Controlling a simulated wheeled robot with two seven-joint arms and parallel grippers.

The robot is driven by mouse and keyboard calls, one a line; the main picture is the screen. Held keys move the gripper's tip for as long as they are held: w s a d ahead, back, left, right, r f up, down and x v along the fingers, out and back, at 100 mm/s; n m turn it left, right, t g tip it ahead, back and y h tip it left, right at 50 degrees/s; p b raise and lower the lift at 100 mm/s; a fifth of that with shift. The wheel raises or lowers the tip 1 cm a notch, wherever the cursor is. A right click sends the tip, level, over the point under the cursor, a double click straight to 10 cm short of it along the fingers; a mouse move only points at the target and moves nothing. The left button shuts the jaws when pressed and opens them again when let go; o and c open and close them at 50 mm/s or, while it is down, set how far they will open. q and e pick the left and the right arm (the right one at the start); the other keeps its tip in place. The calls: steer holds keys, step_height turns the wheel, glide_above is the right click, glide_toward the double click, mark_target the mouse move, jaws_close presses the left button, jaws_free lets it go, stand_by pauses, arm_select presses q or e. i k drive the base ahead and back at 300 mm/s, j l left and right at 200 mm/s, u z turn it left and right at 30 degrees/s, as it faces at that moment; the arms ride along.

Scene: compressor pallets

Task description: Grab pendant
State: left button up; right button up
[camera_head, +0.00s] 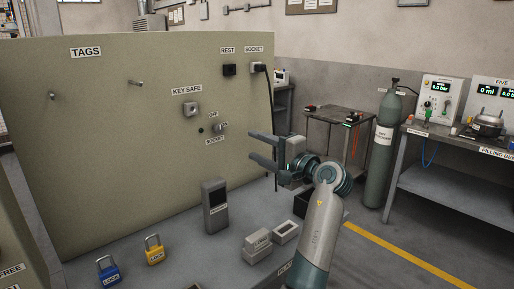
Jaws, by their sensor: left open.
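A grey upright box with a dark face (215,205) stands on the table in front of the panel; it may be the pendant, but its small label is not readable. My left gripper (253,148) is open and empty, with its two fingers pointing left. It is above and to the right of the grey box, apart from it, in front of the panel's right edge. A black plug (259,68) sits in the SOCKET at the panel's top right, and a dark cable hangs from it behind my gripper. My right gripper is not in view.
The panel (110,150) bears tag pegs, a key safe (191,109) and a socket switch (219,128). A blue padlock (108,270), a yellow padlock (154,250) and small grey blocks (258,244) are on the table. A trolley (338,122) and gas cylinder (380,155) stand behind right.

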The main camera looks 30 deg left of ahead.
mark_target(214, 194)
steer(key=k+l, duration=0.1)
steer(key=l, duration=0.25)
steer(key=k+l, duration=0.1)
steer(key=l, duration=0.25)
steer(key=k+l, duration=0.1)
steer(key=l, duration=0.25)
steer(key=k+l, duration=0.1)
steer(key=l, duration=0.25)
